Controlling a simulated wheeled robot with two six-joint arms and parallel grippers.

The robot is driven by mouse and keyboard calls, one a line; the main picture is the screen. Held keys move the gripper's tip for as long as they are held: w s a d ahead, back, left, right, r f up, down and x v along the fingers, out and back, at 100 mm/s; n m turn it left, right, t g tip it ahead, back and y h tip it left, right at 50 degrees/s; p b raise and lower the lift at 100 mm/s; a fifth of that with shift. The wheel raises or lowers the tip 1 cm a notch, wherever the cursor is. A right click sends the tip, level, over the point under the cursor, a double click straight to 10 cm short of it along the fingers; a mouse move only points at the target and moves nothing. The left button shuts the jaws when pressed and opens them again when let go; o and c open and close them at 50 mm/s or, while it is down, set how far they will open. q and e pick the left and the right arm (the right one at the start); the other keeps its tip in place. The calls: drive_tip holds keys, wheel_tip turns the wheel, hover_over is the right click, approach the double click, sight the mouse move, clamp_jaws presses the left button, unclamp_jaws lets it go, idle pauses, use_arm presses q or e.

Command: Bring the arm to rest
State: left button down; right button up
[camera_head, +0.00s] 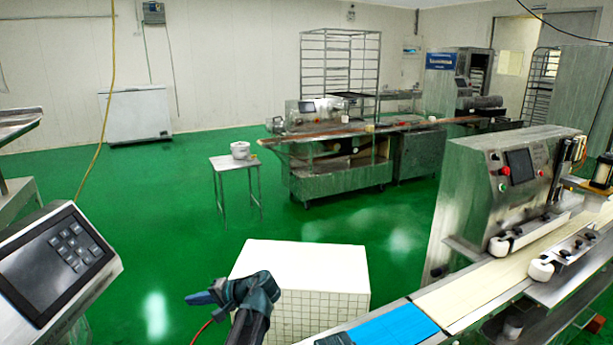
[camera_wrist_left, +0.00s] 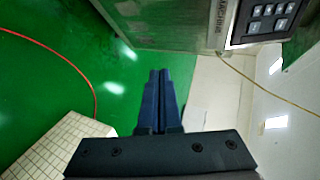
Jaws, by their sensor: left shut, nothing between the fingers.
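My left gripper (camera_head: 196,298) is in the lower middle of the head view, in front of the white tiled block (camera_head: 300,270), with its fingers pointing left. In the left wrist view its two dark blue fingers (camera_wrist_left: 157,85) lie together, shut, with nothing between them. Green floor and the base of a metal machine show past the fingertips. The gripper touches nothing that I can see. My right gripper does not show clearly in either view.
A control panel with keys (camera_head: 65,255) stands at the left; it also shows in the wrist view (camera_wrist_left: 265,15). A conveyor with a blue belt (camera_head: 390,328) and a metal machine (camera_head: 500,190) are at the right. Green floor lies open beyond.

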use_arm(q)
drive_tip(key=s+d+f+h+p, duration=0.1)
drive_tip(key=s+d+h, duration=0.1)
drive_tip(key=s+d, duration=0.2)
drive_tip(key=s+d+f+h+p, duration=0.1)
drive_tip(key=s+d+f+h, duration=0.1)
drive_tip(key=s+d, duration=0.2)
drive_tip(key=s+d+f+m+g+h+p, duration=0.1)
drive_tip(key=s+d+f+h, duration=0.1)
drive_tip(key=d, duration=0.4)
drive_tip(key=shift+s+d+h+p, duration=0.15)
drive_tip(key=shift+s+h, duration=0.1)
drive_tip(key=shift+s, duration=0.2)
drive_tip(key=shift+s+d+h+p, duration=0.15)
drive_tip(key=shift+s+h, duration=0.1)
drive_tip(key=shift+s, duration=0.2)
drive_tip(key=s+d+h, duration=0.1)
drive_tip(key=s+d, duration=0.2)
drive_tip(key=s+d+g+h+p, duration=0.1)
drive_tip(key=s+d+h, duration=0.1)
drive_tip(key=s+d, duration=0.1)
drive_tip(key=s+d+m+g+h+p, duration=0.1)
drive_tip(key=s+d, duration=0.2)
drive_tip(key=d, duration=0.2)
drive_tip(key=shift+s+d+f+h, duration=0.1)
drive_tip(key=shift+s+f+h, duration=0.25)
drive_tip(key=shift+s+h, duration=0.05)
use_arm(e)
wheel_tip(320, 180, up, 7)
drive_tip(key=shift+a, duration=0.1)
